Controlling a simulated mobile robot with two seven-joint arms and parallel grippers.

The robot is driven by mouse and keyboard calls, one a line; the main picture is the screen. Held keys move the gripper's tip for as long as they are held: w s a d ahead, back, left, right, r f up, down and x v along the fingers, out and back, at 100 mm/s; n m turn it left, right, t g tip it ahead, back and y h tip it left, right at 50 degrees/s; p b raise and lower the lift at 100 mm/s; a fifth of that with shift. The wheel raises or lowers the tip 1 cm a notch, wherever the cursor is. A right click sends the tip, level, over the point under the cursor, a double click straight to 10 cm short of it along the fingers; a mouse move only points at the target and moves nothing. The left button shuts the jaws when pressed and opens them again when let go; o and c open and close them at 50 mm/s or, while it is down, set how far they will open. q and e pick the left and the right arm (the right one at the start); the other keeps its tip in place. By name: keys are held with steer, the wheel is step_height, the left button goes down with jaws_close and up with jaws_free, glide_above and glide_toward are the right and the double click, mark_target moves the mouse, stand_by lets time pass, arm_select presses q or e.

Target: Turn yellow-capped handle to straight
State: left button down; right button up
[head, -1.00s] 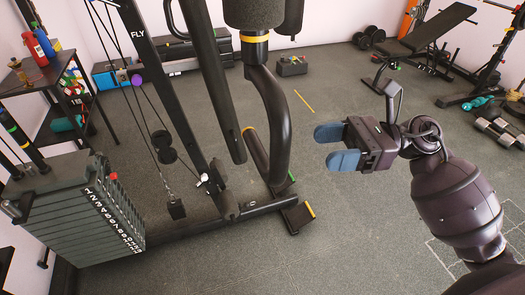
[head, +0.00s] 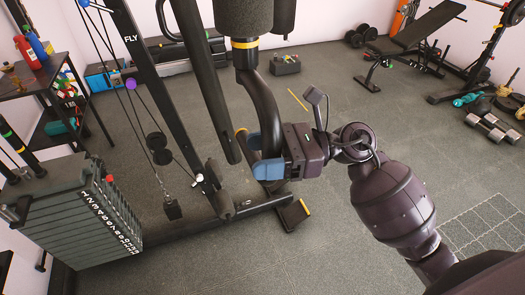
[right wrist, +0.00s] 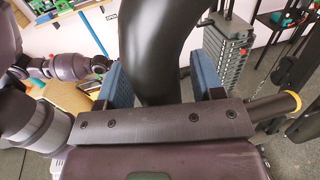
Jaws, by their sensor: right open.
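The handle is a thick black curved bar (head: 264,100) with a yellow band (head: 246,43) near its top, under a dark foam roller. It hangs bent downward from the gym machine. My right gripper (head: 263,157) is open at the lower part of this bar, its blue fingers beside it. In the right wrist view the black bar (right wrist: 150,45) passes between the two spread blue fingers, close to the left one; I cannot tell whether they touch. My left gripper does not show in the head view.
The machine's black frame (head: 205,90) stands left of the gripper, with a weight stack (head: 85,215) at the far left. A foot (head: 292,217) of the frame lies below. A bench (head: 415,40) and dumbbells (head: 492,128) are at the back right.

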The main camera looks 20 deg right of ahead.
steer(key=shift+a, duration=0.1)
jaws_close()
stand_by(0.3)
